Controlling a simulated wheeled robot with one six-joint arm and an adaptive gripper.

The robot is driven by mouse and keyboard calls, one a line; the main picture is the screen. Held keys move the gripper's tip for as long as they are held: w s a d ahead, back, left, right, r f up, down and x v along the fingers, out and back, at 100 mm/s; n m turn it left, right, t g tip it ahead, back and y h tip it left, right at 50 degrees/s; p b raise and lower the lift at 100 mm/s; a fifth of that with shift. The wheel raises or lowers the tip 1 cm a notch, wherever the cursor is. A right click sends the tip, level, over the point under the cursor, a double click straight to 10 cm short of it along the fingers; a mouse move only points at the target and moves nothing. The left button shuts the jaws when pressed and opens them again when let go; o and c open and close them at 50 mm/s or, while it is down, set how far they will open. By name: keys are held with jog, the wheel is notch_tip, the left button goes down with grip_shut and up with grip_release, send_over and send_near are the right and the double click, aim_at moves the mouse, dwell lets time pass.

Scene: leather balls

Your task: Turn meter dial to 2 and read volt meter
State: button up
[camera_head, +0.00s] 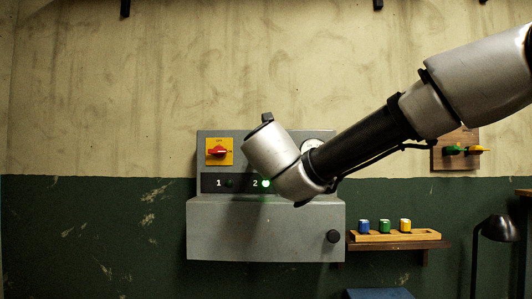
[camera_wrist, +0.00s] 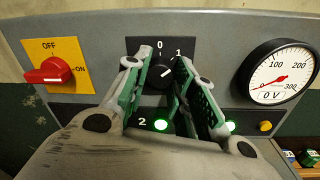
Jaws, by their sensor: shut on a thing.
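The black meter dial (camera_wrist: 158,74) sits on a dark plate marked 0 and 1 in the wrist view. Its white mark points up and right, towards the 1. My gripper (camera_wrist: 160,66) has one green-padded finger on each side of the dial and is shut on it. The fingers hide the rest of the plate. The round volt meter (camera_wrist: 281,73) is right of the gripper; its display reads 0 V and its needle lies low. In the head view my wrist covers the dial and most of the volt meter (camera_head: 311,146).
A red switch (camera_wrist: 48,72) on a yellow plate is at left, its handle level towards ON. A green lamp (camera_wrist: 160,125) beside the 2 is lit. A shelf with a wooden tray (camera_head: 398,237) of coloured blocks and a black lamp (camera_head: 498,229) stand right of the grey cabinet (camera_head: 262,230).

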jog(key=shift+f+m, duration=0.1)
jog(key=shift+m, duration=3.6)
jog(key=shift+m+t, duration=0.3)
jog(key=o, duration=1.1)
jog(key=shift+c, duration=0.2)
jog(key=s, duration=1.2)
jog(key=shift+f, duration=0.3)
